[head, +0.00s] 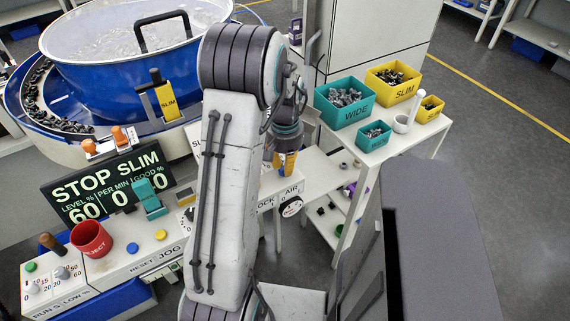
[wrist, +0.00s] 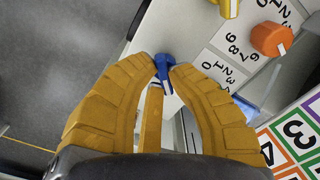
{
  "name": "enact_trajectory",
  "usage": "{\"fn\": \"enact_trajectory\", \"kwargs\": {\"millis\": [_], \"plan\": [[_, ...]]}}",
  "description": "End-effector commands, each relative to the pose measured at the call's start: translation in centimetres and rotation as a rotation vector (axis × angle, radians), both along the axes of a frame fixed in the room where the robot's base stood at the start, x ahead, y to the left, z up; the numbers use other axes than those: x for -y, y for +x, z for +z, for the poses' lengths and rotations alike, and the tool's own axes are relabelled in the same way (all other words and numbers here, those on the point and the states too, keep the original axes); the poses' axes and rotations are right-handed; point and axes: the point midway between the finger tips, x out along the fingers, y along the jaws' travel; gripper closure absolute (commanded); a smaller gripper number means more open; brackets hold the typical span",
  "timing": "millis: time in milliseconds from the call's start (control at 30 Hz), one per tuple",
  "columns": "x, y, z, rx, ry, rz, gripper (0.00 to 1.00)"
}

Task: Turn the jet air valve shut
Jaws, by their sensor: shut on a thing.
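A small blue valve handle (wrist: 162,72) stands at the edge of a white panel in the wrist view. My gripper (wrist: 165,64) has its yellow fingers closed around this handle, one fingertip on each side. A narrow part of the handle points down between the fingers. No label for the handle is readable, so I cannot confirm its name or how far it is turned. In the head view, my gripper (head: 284,160) shows only partly, behind my arm, and the handle is hidden there.
An orange knob (wrist: 268,40) and a yellow knob (wrist: 229,8) stand beside number scales right of the handle. A round gauge (head: 291,207) sits under an AIR label. The blue feeder bowl (head: 120,80), red REJECT cup (head: 91,239) and teal WIDE bin (head: 343,103) stand nearby.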

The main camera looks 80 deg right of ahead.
Motion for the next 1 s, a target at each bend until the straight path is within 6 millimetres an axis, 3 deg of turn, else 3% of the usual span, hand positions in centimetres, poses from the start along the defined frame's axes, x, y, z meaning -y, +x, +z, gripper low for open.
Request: {"fn": "enact_trajectory", "kwargs": {"millis": [300,667,1000], "plan": [[0.0,0.0,-0.1,0.000,0.002,0.000,0.58],[0.0,0.0,0.5,0.000,0.000,-0.001,0.58],[0.1,0.0,5.6,0.000,-0.005,0.000,0.58]]}}
